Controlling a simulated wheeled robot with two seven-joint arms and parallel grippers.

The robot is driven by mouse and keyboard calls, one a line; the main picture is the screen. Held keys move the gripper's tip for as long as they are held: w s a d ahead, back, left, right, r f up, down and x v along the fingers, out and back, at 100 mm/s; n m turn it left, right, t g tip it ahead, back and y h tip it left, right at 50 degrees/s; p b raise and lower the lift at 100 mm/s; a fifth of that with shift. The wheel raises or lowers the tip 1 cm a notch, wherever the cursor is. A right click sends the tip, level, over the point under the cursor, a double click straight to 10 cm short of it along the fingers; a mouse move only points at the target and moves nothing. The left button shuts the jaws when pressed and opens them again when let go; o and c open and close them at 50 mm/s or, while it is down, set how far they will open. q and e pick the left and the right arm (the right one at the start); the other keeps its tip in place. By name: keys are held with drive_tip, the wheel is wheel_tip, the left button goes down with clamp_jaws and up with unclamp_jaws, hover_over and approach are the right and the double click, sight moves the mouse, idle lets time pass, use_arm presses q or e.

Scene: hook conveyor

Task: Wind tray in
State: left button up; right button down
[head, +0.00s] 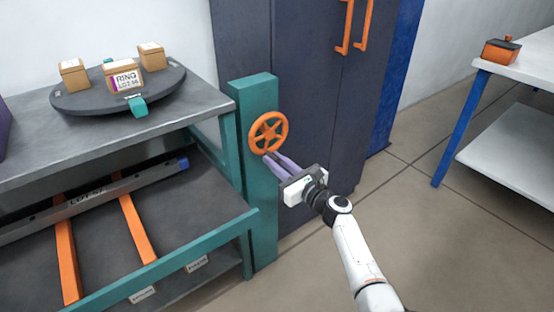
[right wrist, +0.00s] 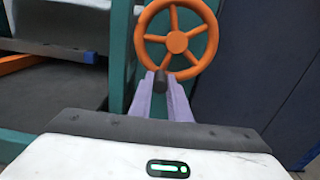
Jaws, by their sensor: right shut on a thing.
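An orange spoked handwheel (head: 268,132) is mounted on the teal post (head: 256,190) at the right end of the bench; it also shows in the right wrist view (right wrist: 176,40). A dark handle knob (right wrist: 161,80) sticks out at the wheel's lower rim. My right gripper (head: 270,158) has its purple fingers shut on this knob; it also shows in the right wrist view (right wrist: 161,88). A dark lower shelf (head: 185,215) with a teal front rail lies left of the post; I cannot tell whether it is the tray. My left gripper is out of view.
A grey bar (head: 100,195) with a blue end lies across orange strips on the lower shelf. A round dark platter (head: 75,103) with cardboard boxes stands on the bench top. A dark cabinet (head: 310,100) stands behind. A white table (head: 525,65) is at right; floor between is clear.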

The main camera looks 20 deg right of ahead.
idle(0.3)
drive_tip(key=c, duration=1.7)
unclamp_jaws()
drive_tip(key=shift+o, duration=0.2)
drive_tip(key=p+v, duration=0.2)
drive_tip(key=v, duration=0.8)
drive_tip(key=shift+s, duration=0.15)
